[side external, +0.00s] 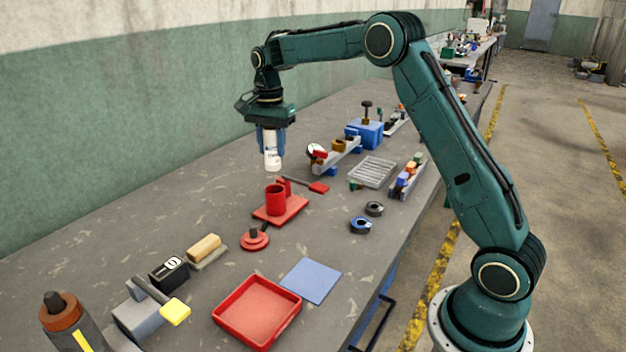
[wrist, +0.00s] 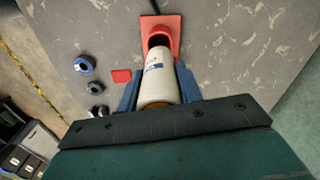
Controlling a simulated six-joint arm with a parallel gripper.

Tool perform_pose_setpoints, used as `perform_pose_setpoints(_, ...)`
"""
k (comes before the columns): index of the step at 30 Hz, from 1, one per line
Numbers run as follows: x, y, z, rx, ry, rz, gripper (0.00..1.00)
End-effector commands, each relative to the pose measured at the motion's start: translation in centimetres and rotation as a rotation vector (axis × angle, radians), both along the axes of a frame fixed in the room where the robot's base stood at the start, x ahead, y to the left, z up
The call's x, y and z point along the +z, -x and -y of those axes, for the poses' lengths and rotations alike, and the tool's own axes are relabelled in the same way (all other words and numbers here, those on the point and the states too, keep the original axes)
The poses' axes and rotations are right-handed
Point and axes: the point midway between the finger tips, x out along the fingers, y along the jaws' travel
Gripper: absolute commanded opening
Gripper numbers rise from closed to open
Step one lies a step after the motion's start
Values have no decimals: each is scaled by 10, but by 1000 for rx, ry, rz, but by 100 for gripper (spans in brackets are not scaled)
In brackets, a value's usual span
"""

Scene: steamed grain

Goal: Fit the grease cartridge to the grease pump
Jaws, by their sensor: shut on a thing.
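My gripper (side external: 271,143) points down with its blue fingers shut on a white grease cartridge (side external: 272,158), held upright above the bench. In the wrist view the cartridge (wrist: 159,78) sits between the two fingers (wrist: 158,92), and its far end overlaps the view of the red socket. The red grease pump (side external: 276,200) stands on the bench below, with an open-topped red cylinder on a red base plate and a lever handle (side external: 319,187). In the side view a clear gap shows between cartridge and pump.
A red tray (side external: 257,312), a blue mat (side external: 311,280), a yellow-ended tool (side external: 175,311) and a dark bottle (side external: 68,322) occupy the near bench. Two rings (side external: 361,225) lie right of the pump. The bench left of the pump is clear.

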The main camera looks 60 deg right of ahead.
Motion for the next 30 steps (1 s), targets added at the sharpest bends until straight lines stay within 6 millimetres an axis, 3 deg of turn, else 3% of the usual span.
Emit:
perform_pose_setpoints(11, -8, 0, 0, 0, 0, 0, 10)
perform_pose_setpoints(30, -46, 0, 0, 0, 0, 0, 10)
